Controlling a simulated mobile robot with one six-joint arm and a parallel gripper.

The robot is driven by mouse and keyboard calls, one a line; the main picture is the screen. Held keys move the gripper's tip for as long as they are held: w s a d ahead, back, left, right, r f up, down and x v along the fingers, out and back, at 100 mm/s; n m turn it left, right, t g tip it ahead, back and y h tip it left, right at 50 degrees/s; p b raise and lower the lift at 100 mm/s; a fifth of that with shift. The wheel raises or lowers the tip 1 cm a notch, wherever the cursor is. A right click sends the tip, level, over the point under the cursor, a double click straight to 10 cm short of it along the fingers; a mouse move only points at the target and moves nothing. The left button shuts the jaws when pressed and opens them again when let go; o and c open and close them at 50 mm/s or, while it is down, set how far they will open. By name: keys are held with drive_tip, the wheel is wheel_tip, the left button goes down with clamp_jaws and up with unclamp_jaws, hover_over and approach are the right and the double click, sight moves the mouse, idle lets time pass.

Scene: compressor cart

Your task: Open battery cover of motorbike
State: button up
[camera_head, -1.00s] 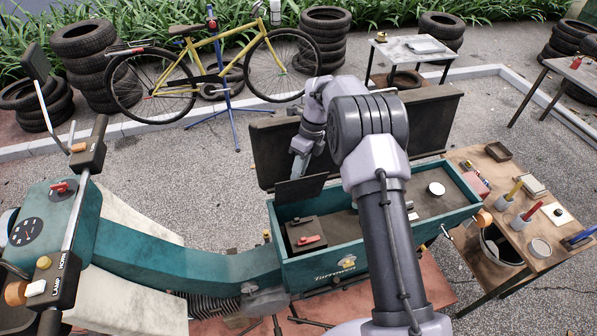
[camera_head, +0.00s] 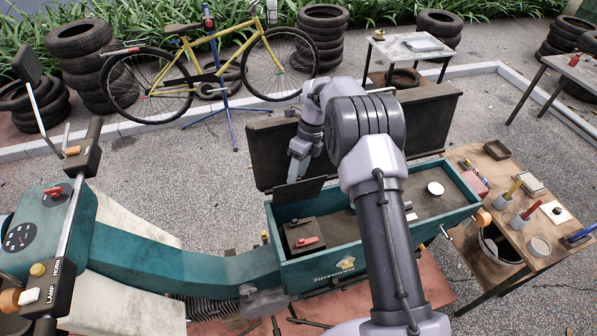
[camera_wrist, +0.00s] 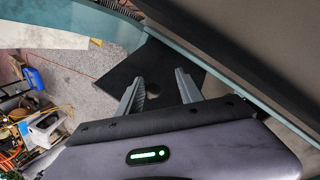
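The teal motorbike (camera_head: 190,262) stands in front of me with a long teal box (camera_head: 345,258) at its right end. A small dark flap (camera_head: 298,192), probably the battery cover, stands raised at the box's left back. Below it a dark battery-like block (camera_head: 312,232) with a red part on top lies exposed in the box. My gripper (camera_head: 296,176) is just behind the flap's upper edge. In the wrist view my gripper (camera_wrist: 160,90) has its fingers apart, with the dark flap (camera_wrist: 152,70) beyond them. I cannot tell whether they touch it.
The box's large dark lid (camera_head: 430,125) stands open behind my arm. A wooden table (camera_head: 525,235) with cups and tools stands close on the right. The handlebar (camera_head: 72,225) rises at the left. A yellow bicycle (camera_head: 205,75) and stacked tyres are farther back.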

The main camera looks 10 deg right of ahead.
drive_tip(key=p+v, duration=0.2)
drive_tip(key=v, duration=1.5)
drive_tip(key=shift+d+r+p, duration=0.15)
drive_tip(key=shift+r+p, duration=0.05)
drive_tip(key=shift+p, duration=0.2)
drive_tip(key=shift+w, duration=0.1)
